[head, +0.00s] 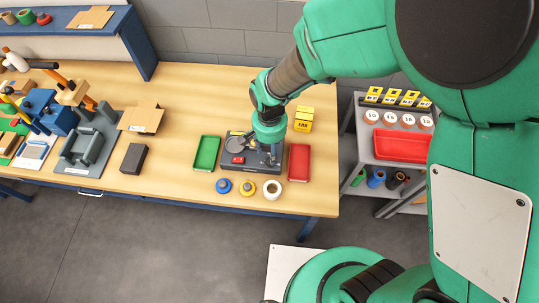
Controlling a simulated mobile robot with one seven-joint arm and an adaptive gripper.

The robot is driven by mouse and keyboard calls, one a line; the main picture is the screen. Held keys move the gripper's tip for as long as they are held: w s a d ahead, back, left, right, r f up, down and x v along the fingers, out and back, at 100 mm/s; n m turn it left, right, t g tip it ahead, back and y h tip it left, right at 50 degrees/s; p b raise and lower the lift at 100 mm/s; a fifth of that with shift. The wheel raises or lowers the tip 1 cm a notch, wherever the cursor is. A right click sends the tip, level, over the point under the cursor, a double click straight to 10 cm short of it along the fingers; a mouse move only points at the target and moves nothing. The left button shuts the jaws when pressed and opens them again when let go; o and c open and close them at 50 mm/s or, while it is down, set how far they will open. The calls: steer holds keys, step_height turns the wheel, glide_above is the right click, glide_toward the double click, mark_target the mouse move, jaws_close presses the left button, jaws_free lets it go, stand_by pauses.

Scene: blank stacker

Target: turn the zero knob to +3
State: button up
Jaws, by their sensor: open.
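A dark grey device (250,169) with a round grey plate (236,144) and a small red part (238,160) sits on the wooden table. My gripper (268,158) points down over the device's right half. It is open, and I see nothing held in it. The gripper and wrist cover part of the device's top. I cannot make out the zero knob or any scale marks; they are too small or hidden behind the gripper.
A green tray (206,153) stands left of the device and a red tray (299,162) right of it. A yellow box (304,119) stands behind on the right.

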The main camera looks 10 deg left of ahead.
steer(key=shift+r, duration=2.9)
steer(key=d+r+t+b, duration=0.2)
steer(key=d+r+b, duration=0.1)
steer(key=d+r, duration=1.05)
steer(key=s+d+r+n+t+b, duration=0.1)
steer(key=s+d+r+t+b, duration=0.1)
steer(key=s+d+r, duration=0.7)
steer(key=s+d+t, duration=0.1)
steer(key=s+d, duration=0.2)
steer(key=d, duration=0.1)
steer(key=shift+s+n+t, duration=0.3)
steer(key=shift+s, duration=0.05)
